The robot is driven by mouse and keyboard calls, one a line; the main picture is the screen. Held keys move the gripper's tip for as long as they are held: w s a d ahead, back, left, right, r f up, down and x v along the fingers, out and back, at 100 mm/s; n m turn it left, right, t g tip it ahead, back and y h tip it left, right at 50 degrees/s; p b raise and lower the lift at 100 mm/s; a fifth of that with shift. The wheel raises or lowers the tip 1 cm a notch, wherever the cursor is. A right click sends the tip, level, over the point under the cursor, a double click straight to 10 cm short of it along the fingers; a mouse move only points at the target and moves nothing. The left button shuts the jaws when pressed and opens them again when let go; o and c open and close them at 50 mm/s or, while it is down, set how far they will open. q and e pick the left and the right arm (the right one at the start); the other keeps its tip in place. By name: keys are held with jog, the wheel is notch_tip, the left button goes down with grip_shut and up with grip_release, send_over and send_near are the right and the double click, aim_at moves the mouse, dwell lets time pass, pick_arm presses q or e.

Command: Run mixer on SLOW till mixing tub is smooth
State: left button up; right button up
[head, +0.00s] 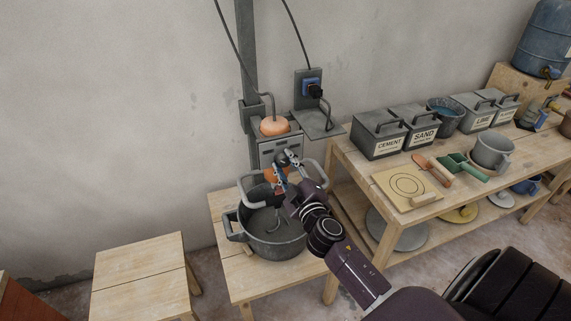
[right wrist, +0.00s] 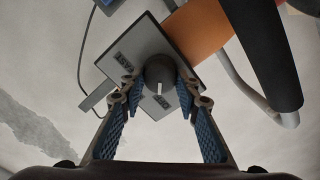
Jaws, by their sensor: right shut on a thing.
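The mixer (head: 280,149), with a grey body and orange parts, stands on a post above the mixing tub (head: 273,247). The tub is grey with handles, and a hooked mixing tool hangs into it. The contents look grey; how smooth they are is too small to tell. In the right wrist view, a dark round knob (right wrist: 159,70) sits on a grey plate (right wrist: 128,68) marked FAST; a second label is hard to read. The knob's white mark points down the picture. My right gripper (head: 281,164) is shut on the knob; its fingers (right wrist: 159,92) flank it. My left gripper is not in view.
A low bench (head: 237,285) bears the tub, with an empty wooden stool (head: 140,272) to its left. A workbench (head: 358,172) at right holds labelled bins, a grey bucket (head: 492,152), trowels and a board.

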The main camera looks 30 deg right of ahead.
jog(key=shift+n, duration=0.9)
jog(key=o, duration=1.1)
jog(key=shift+o, duration=0.2)
jog(key=shift+s, duration=0.1)
jog(key=shift+s+a+f, duration=0.15)
jog(key=shift+s, duration=0.15)
jog(key=v, duration=1.1)
